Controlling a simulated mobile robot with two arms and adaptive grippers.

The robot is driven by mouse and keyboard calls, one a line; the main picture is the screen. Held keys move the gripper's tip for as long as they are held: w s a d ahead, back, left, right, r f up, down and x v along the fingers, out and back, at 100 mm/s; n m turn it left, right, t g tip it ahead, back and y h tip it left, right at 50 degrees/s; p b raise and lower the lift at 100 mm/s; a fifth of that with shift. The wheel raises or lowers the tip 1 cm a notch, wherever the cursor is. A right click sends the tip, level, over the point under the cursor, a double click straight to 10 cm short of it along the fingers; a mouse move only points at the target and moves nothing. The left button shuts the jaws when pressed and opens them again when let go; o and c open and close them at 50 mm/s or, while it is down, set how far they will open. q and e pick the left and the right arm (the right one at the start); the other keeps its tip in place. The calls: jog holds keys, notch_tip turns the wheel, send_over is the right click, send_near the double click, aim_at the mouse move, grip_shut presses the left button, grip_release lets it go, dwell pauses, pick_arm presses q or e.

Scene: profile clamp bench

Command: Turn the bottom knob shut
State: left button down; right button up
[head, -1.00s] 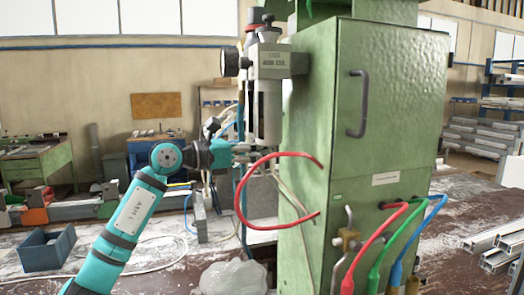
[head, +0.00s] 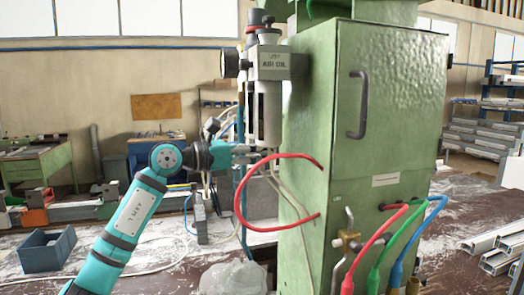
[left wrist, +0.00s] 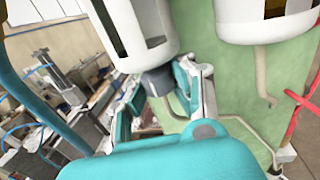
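The bottom knob (left wrist: 157,80) is a dark grey piece under the white-caged bowl (left wrist: 143,30) in the left wrist view. In the head view that bowl (head: 267,108) hangs below the grey air unit (head: 274,62) on the green cabinet's left side. My left gripper (head: 262,148) reaches in from the left, just under the bowl. In the left wrist view its two teal fingers (left wrist: 164,84) stand on either side of the knob and appear shut on it. The knob's far side is hidden. My right gripper is not in view.
A second white bowl (left wrist: 265,22) hangs close on the right in the left wrist view. A red hose (head: 240,195) loops beside the green cabinet (head: 385,110), just below the gripper. A pressure gauge (head: 230,63) juts left from the air unit.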

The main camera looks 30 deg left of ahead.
pick_arm(q)
jog(key=c, duration=1.6)
grip_release()
jog(key=shift+f, duration=0.15)
jog(key=o, duration=0.6)
jog(key=shift+s+a, duration=0.35)
jog(key=shift+s, duration=0.05)
jog(key=shift+c, duration=0.2)
jog(key=shift+w+d, duration=0.15)
jog(key=v, duration=1.2)
